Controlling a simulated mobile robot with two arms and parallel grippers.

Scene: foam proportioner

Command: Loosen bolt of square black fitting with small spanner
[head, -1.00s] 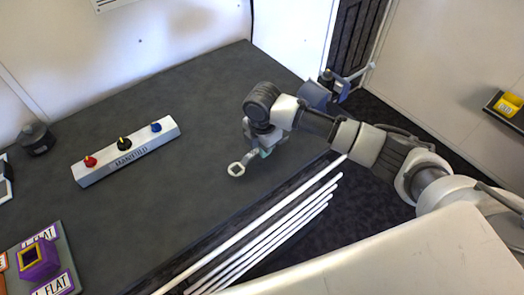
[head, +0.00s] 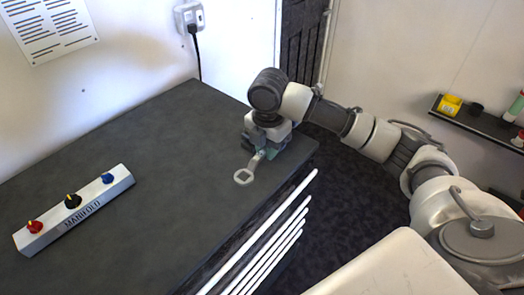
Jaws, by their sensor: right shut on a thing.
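My right gripper (head: 264,153) is shut on a small grey spanner (head: 254,167). The spanner's ring end (head: 244,177) points down and to the left, over the dark bench top near its right edge. I cannot tell whether the ring touches the bench top. The gripper's fingers are small and partly hidden by the wrist above them. I cannot make out the square black fitting or its bolt in this view. My left gripper is not in view.
A grey manifold block (head: 85,213) with red, black and blue knobs lies on the bench (head: 190,130) at left. White rods (head: 262,240) run along the bench's front edge. A shelf (head: 480,122) is on the right wall. The middle of the bench is clear.

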